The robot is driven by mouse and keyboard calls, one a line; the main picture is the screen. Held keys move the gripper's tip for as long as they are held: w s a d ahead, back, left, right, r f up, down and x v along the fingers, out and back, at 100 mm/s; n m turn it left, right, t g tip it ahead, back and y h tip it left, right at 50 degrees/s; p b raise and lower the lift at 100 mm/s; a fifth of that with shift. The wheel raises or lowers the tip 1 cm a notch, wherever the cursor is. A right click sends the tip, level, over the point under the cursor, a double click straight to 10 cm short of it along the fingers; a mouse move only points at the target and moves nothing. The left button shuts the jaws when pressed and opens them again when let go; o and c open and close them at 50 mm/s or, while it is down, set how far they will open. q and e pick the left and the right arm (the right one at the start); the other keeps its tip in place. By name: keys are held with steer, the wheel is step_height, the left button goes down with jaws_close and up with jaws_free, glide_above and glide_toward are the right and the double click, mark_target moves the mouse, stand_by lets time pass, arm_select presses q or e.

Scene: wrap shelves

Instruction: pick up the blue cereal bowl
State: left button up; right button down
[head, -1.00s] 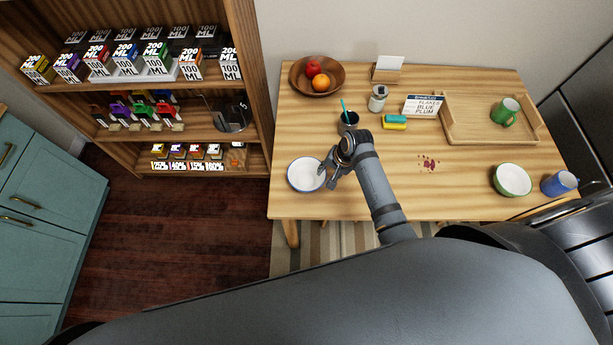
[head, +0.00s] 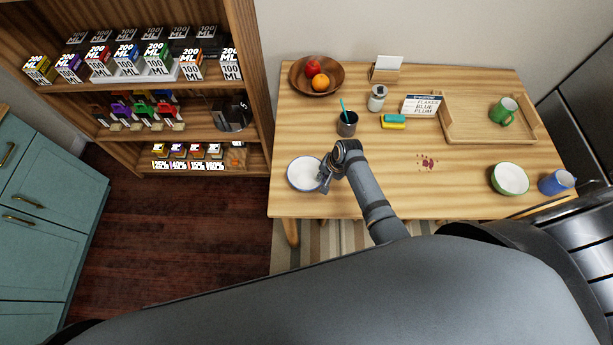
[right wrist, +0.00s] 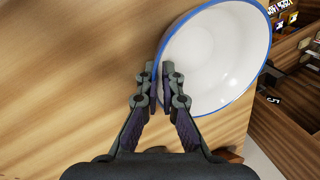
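The blue cereal bowl (head: 302,173), white inside with a blue rim, is at the left front of the wooden table. My right gripper (head: 324,177) is at the bowl's right side. In the right wrist view, the bowl (right wrist: 222,58) fills the upper right. The fingertips of my right gripper (right wrist: 159,74) are close together, one on each side of the rim, with the rim between them. The gripper looks shut on it. The bowl appears upright, at table level. My left gripper is not in view.
A dark cup (head: 347,127) with a teal stick stands behind my gripper. A wooden fruit bowl (head: 297,88) is at the back left. A green bowl (head: 510,179), blue mug (head: 557,182) and tray (head: 458,132) are at the right. The shelf (head: 251,90) stands left of the table.

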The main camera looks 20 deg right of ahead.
steer(key=shift+r, duration=0.1)
stand_by(0.3)
steer(key=shift+w+r, duration=0.1)
steer(key=shift+r, duration=0.2)
steer(key=v, duration=0.2)
steer(key=shift+a+r, duration=0.1)
steer(key=shift+r, duration=0.3)
steer(key=s+d+r+b, duration=0.1)
steer(key=s+d+r, duration=0.7)
steer(key=s, duration=0.3)
steer(key=shift+r, duration=0.8)
steer(key=shift+w+d, duration=0.15)
steer(key=shift+d, duration=0.1)
